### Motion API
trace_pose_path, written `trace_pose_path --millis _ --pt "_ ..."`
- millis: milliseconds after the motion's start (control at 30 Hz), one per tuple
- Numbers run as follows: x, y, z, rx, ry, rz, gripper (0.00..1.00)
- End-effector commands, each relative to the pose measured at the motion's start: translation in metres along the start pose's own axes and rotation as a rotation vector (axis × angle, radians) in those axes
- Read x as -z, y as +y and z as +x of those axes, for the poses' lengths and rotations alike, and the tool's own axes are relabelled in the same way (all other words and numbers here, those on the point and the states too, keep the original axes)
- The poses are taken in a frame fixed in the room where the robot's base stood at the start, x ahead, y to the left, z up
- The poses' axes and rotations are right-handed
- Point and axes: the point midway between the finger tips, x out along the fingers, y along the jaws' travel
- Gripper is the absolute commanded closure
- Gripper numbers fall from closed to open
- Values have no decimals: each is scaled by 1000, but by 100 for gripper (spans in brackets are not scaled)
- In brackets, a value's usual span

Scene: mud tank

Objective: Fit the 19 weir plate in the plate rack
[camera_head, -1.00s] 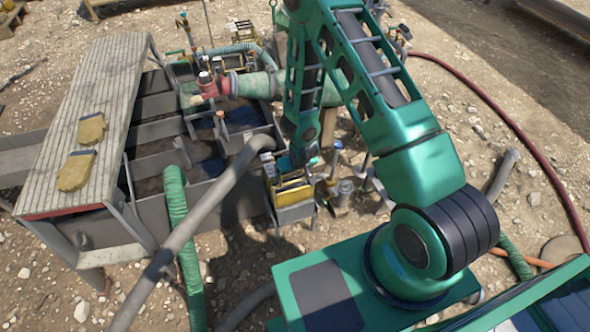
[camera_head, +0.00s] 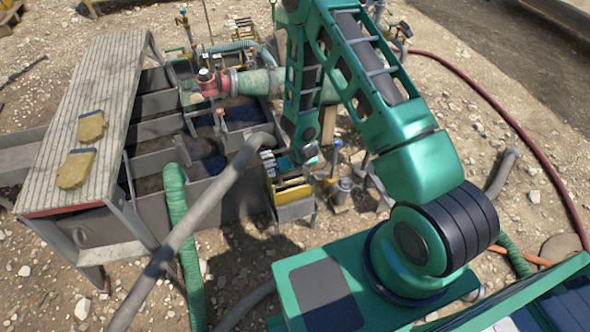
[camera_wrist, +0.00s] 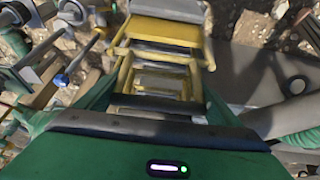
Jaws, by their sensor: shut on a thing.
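The plate rack (camera_head: 296,213) is a small grey box-like stand with yellow framing beside the tank. Its yellow rails also show in the wrist view (camera_wrist: 124,75), with several slots one behind another. My gripper (camera_head: 300,163) is low over the rack's back end. In the wrist view my gripper (camera_wrist: 160,108) is shut, with a thin grey plate edge (camera_wrist: 160,115) across its front, seemingly the weir plate. Its number cannot be read, and most of it is hidden. I cannot tell how deep it sits in a slot. A yellow plate face (camera_head: 293,194) shows at the rack's front.
The grey mud tank (camera_head: 150,160) with open compartments stands left of the rack. A thick grey hose (camera_head: 195,225) passes close to the rack's left. Valves and a blue-topped tool (camera_head: 337,145) stand to the right. Two yellow gloves (camera_head: 76,168) lie on the walkway.

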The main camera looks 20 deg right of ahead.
Motion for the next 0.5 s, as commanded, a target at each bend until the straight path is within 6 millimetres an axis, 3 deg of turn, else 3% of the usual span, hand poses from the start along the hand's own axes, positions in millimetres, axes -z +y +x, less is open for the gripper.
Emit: trace_pose_path --millis 500 --pt "-2 0 6 0 1 0 72"
